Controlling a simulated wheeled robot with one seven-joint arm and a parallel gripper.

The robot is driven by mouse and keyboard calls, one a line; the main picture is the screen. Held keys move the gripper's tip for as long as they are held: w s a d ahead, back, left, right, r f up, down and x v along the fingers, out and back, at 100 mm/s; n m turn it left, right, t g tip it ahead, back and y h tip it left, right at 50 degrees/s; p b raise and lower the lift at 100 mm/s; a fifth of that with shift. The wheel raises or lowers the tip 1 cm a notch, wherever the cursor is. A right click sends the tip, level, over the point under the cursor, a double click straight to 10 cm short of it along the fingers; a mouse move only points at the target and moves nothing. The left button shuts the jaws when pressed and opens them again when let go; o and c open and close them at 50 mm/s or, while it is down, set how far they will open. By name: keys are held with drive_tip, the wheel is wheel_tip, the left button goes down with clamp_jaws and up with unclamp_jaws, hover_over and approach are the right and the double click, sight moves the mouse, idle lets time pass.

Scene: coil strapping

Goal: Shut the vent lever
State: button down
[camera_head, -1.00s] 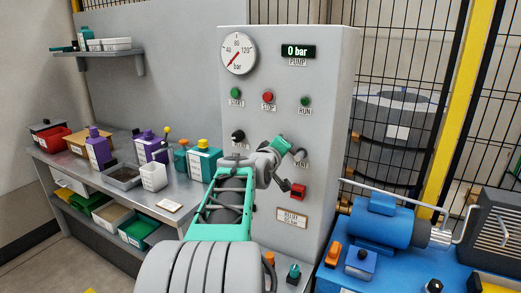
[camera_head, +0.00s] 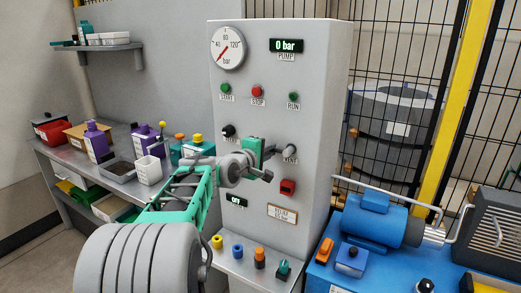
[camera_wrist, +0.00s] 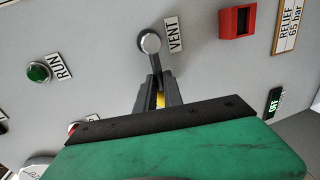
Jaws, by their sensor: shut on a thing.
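The vent lever (camera_wrist: 154,58) is a grey arm on a round hub beside the VENT label (camera_wrist: 174,35). In the wrist view it runs from the hub down between my fingers. My gripper (camera_wrist: 158,92) is shut on its handle, and a bit of yellow shows between the fingers. In the head view my gripper (camera_head: 270,152) is at the panel's right part, just left of the lever's hub (camera_head: 290,150). The lever points left there, and its handle end is hidden by the gripper.
The grey panel (camera_head: 312,225) carries a gauge (camera_head: 227,48), a pump display (camera_head: 286,45) reading 0 bar, START, STOP and RUN buttons, and a red switch (camera_head: 287,187). A blue pump unit (camera_head: 385,222) stands right. A bench with bottles and bins is left.

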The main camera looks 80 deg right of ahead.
drive_tip(key=shift+w+r, duration=0.15)
drive_tip(key=shift+r, duration=0.1)
drive_tip(key=c, duration=1.5)
unclamp_jaws()
drive_tip(key=shift+w+f, duration=0.1)
drive_tip(key=shift+f, duration=0.1)
drive_tip(key=b+v, duration=0.1)
drive_tip(key=v, duration=0.6)
drive_tip(key=shift+w+a+r+b, duration=0.1)
drive_tip(key=shift+w+a+b, duration=0.05)
drive_tip(key=shift+a+b, duration=0.15)
